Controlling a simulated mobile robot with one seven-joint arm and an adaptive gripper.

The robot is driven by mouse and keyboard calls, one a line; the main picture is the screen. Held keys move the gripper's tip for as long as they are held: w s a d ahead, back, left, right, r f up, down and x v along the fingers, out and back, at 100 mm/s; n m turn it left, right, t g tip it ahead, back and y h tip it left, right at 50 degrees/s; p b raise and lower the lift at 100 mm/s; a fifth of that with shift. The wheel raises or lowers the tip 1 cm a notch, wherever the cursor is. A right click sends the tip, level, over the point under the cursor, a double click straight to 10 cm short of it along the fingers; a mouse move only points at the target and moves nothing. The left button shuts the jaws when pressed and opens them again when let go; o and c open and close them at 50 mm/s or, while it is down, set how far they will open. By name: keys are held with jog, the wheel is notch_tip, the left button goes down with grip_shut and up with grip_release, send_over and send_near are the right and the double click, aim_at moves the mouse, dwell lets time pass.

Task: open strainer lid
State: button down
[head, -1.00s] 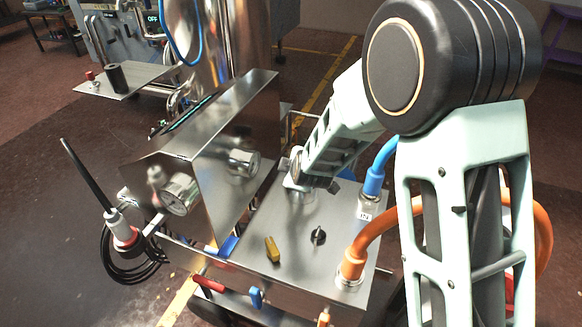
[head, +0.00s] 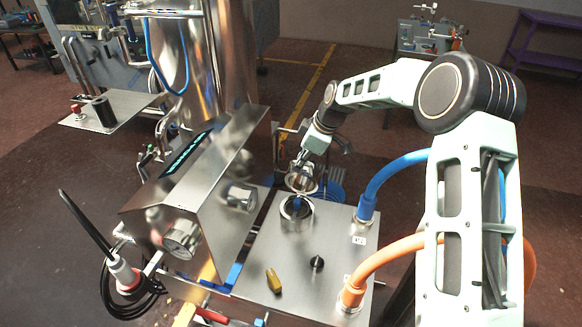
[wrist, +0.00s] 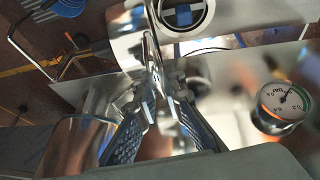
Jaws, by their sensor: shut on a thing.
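The strainer (head: 297,216) is a round metal cylinder on the flat steel top. Its mouth shows uncovered, dark with some blue inside, and it also shows in the wrist view (wrist: 186,14). The round metal lid (head: 301,183) is tilted up at the far side of the mouth. In the wrist view the lid (wrist: 150,42) looks like a thin plate seen nearly edge-on. My gripper (head: 299,167) is shut on the lid at its upper edge. Its fingertips meet at the plate in the wrist view (wrist: 158,82). I cannot tell whether a hinge still joins lid and strainer.
A slanted steel control box (head: 190,195) with gauges stands left of the strainer. A yellow handle (head: 273,281) and a black knob (head: 317,263) sit in front. Blue (head: 385,180) and orange (head: 385,257) hoses rise at the right. A tall steel tank (head: 220,60) stands behind.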

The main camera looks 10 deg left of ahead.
jog(key=w, duration=0.4)
jog(key=shift+w+d, duration=0.1)
jog(key=shift+w, duration=0.15)
jog(key=shift+w+f, duration=0.25)
jog(key=shift+w, duration=1)
jog(key=c, duration=2.3)
grip_release()
jog(key=shift+o, duration=1.4)
jog(key=shift+f, duration=0.1)
jog(key=v, duration=1.2)
